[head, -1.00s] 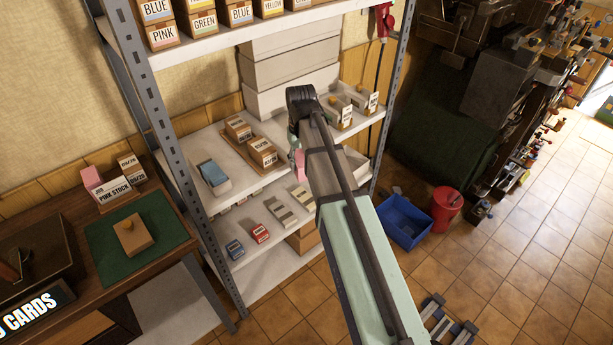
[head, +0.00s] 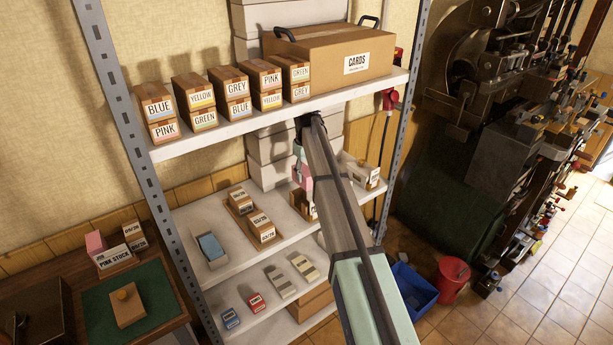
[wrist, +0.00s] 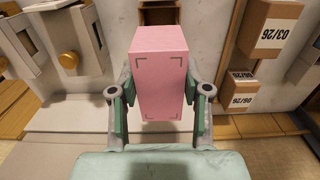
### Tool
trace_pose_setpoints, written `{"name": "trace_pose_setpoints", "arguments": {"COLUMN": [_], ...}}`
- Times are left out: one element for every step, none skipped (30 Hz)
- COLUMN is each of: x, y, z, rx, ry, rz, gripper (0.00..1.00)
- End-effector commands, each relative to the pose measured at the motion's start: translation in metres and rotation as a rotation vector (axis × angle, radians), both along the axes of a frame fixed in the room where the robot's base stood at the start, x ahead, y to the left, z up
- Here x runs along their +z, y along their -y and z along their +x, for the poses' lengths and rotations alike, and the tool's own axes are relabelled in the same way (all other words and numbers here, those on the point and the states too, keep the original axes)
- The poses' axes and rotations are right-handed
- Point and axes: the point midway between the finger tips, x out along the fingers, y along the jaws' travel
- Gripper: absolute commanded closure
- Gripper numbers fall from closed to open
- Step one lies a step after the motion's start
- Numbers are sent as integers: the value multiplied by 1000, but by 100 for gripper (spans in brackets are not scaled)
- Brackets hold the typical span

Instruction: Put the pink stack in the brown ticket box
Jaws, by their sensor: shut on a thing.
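My gripper (wrist: 160,105) is shut on the pink stack (wrist: 160,65), with a finger on each side of it in the wrist view. In the head view the pink stack (head: 302,178) hangs below my gripper (head: 303,165), in front of the middle shelf, partly hidden by my arm. Small brown boxes with date labels (head: 262,228) stand on a brown tray on that shelf. Another brown labelled box (head: 308,207) is partly hidden behind my arm. I cannot tell which one is the ticket box.
The top shelf (head: 225,130) holds labelled colour boxes and a large cards box (head: 335,55). A grey tray with a blue stack (head: 211,247) is at the middle shelf's left. The pink stock box (head: 115,257) stands on the desk. A blue bin (head: 415,290) is on the floor.

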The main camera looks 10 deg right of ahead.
Motion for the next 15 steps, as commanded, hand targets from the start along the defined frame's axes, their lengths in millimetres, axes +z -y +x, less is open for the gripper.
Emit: {"name": "trace_pose_setpoints", "arguments": {"x": [0,0,0,0,0,0,0,0,1,1,1,-2,-3,-5,-7], "y": [0,0,0,0,0,0,0,0,0,0,0,0,0,0,0], "z": [0,0,0,0,0,0,0,0,0,-1,-1,-1,-1,-1,-1], "rx": [0,0,0,-1,-1,-1,-1,-1,-1,-1,-1,-1,-1,-1,-1], "ry": [0,0,0,0,0,0,0,0,0,0,1,0,0,0,0], "rz": [0,0,0,0,0,0,0,0,0,0,0,0,0,0,0], "gripper": [100,100,100,100,100,100,100,100,100,100,100,100,100,100,100]}}
